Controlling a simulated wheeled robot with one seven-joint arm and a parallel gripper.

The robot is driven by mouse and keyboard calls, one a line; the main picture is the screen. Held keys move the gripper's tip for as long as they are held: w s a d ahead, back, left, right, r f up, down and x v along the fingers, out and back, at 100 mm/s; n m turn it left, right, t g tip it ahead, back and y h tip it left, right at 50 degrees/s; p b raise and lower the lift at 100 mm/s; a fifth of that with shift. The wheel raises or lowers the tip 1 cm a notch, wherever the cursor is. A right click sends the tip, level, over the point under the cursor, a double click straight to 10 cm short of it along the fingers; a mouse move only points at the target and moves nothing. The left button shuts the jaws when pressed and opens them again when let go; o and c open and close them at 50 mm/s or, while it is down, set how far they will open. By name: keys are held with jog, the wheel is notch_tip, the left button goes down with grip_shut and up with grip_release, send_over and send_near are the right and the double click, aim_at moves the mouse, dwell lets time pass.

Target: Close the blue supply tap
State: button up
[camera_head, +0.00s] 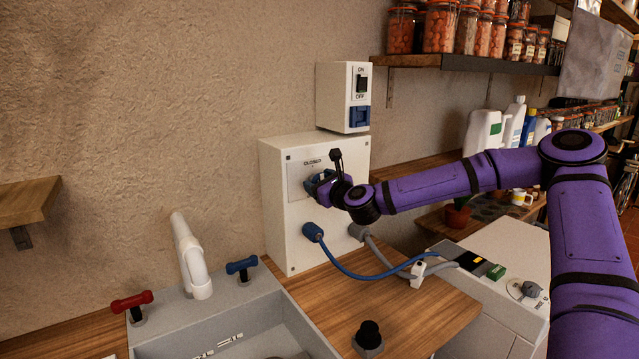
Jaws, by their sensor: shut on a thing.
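The blue supply tap (315,183) is on the front of a white wall box (285,225), just under a label that reads CLOSED. Only part of its blue handle shows; my gripper covers the rest, so I cannot tell its exact angle. My gripper (325,182) is at the box front, shut on the blue tap handle. My purple arm reaches in from the right.
Below the tap, a blue hose (360,272) and a grey hose (385,258) leave the box. A sink (215,320) with a white spout (190,255), red handle (132,302) and blue handle (242,266) is at lower left.

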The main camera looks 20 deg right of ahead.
jog(key=shift+m, duration=0.7)
jog(key=o, duration=0.9)
jog(key=v, duration=1)
jog(key=shift+s+d, duration=0.15)
jog(key=shift+s, duration=0.25)
